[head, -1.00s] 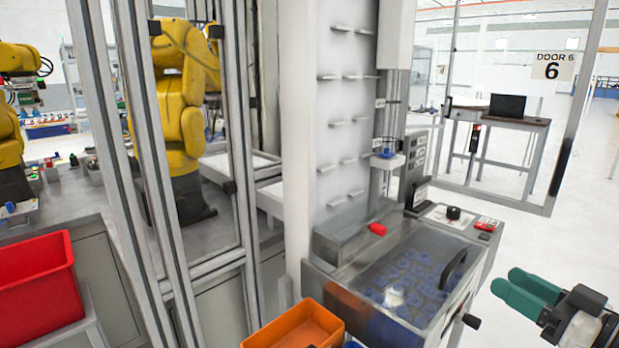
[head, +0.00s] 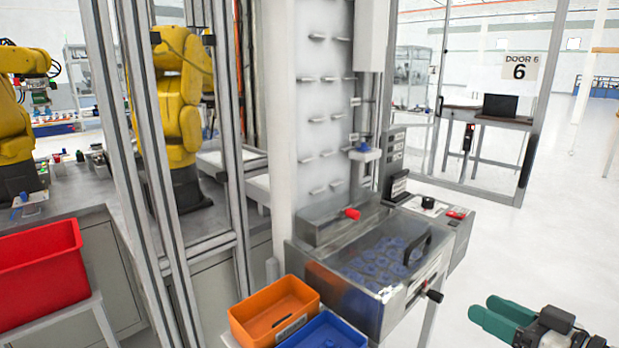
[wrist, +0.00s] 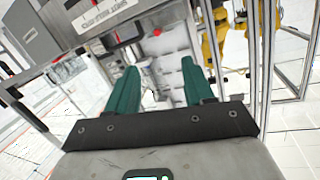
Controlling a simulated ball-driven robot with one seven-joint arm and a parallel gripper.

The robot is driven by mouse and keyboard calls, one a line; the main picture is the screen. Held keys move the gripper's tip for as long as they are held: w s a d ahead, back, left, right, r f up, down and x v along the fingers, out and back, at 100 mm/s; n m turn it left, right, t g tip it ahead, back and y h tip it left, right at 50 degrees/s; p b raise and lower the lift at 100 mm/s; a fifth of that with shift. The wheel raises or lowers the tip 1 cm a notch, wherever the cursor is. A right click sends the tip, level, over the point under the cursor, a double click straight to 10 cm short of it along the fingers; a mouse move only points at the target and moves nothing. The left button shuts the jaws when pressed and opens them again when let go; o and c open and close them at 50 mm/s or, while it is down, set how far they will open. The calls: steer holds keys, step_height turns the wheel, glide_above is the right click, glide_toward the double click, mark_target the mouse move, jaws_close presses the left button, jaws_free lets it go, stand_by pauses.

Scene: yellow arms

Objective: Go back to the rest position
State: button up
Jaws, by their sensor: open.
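My gripper (head: 500,315) shows at the lower right of the head view, with its green fingers pointing left. In the wrist view my gripper (wrist: 160,90) has its two green fingers apart with nothing between them. It is open and empty. It hangs in free space to the right of the machine (head: 360,275) with the clear lid, and touches nothing that I can see. The rest of my arm is cut off by the frame edge.
An orange bin (head: 262,300) and a blue bin (head: 335,335) stand before the machine. A red bin (head: 40,285) is at the left. Yellow robot arms (head: 183,110) stand behind metal posts. A black handle (head: 434,296) juts from the machine's right side. The floor at right is clear.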

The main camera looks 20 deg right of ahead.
steer(key=s+a+f+g+p, duration=0.3)
steer(key=a+f+g, duration=0.65)
steer(key=f, duration=0.65)
steer(key=s+a+f+g+h+p, duration=0.1)
steer(key=s+a+f+g, duration=0.1)
steer(key=s, duration=0.5)
steer(key=s+a+f+g+h+p, duration=0.1)
steer(key=s+a+f+g, duration=0.2)
steer(key=s+a+f, duration=0.2)
steer(key=shift+s+f, duration=0.65)
steer(key=shift+s, duration=0.25)
steer(key=shift+g, duration=0.25)
steer(key=shift+c, duration=0.3)
